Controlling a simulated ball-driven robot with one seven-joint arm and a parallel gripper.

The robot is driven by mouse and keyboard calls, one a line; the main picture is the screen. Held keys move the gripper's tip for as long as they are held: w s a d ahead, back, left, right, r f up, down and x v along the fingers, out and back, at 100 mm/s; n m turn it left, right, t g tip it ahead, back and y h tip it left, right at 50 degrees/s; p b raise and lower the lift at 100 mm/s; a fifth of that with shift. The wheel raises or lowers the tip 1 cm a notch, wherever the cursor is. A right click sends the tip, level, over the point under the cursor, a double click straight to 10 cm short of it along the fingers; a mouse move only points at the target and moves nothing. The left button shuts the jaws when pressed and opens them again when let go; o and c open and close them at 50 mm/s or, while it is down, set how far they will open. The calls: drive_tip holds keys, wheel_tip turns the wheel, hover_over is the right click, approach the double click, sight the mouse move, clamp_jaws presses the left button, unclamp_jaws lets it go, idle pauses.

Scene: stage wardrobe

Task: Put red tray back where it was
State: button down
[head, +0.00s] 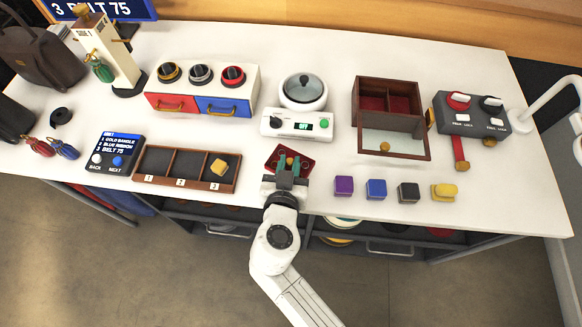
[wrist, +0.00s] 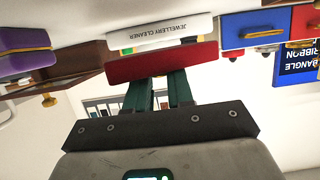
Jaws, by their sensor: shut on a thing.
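The small red tray (head: 303,165) is at the front middle of the table, just in front of the white jewellery cleaner (head: 297,124). My gripper (head: 289,168) reaches in from the front edge and is shut on the tray's near side. A small orange-gold thing shows in the tray between my fingers. In the wrist view the red tray (wrist: 162,64) spans across my dark green fingertips (wrist: 160,88), with the jewellery cleaner (wrist: 160,32) behind it. I cannot tell whether the tray touches the table.
A three-part wooden tray (head: 186,170) with a yellow block in compartment 3 stands left. Purple (head: 344,186), blue, black and yellow pieces stand right. Behind them is an open wooden box (head: 388,112). A red-and-blue drawer unit (head: 200,96) stands back left. Bare table lies around the tray.

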drive_tip(key=shift+w+f, duration=0.25)
drive_tip(key=f, duration=0.3)
drive_tip(key=shift+w+d+f, duration=0.15)
drive_tip(key=shift+w+d, duration=0.05)
drive_tip(key=shift+w, duration=0.15)
drive_tip(key=shift+f, duration=0.1)
drive_tip(key=shift+f+b, duration=0.3)
drive_tip(key=shift+b, duration=0.25)
drive_tip(key=c, duration=1)
unclamp_jaws()
drive_tip(key=shift+r, duration=0.1)
drive_tip(key=shift+r+p, duration=0.2)
drive_tip(key=shift+p, duration=0.65)
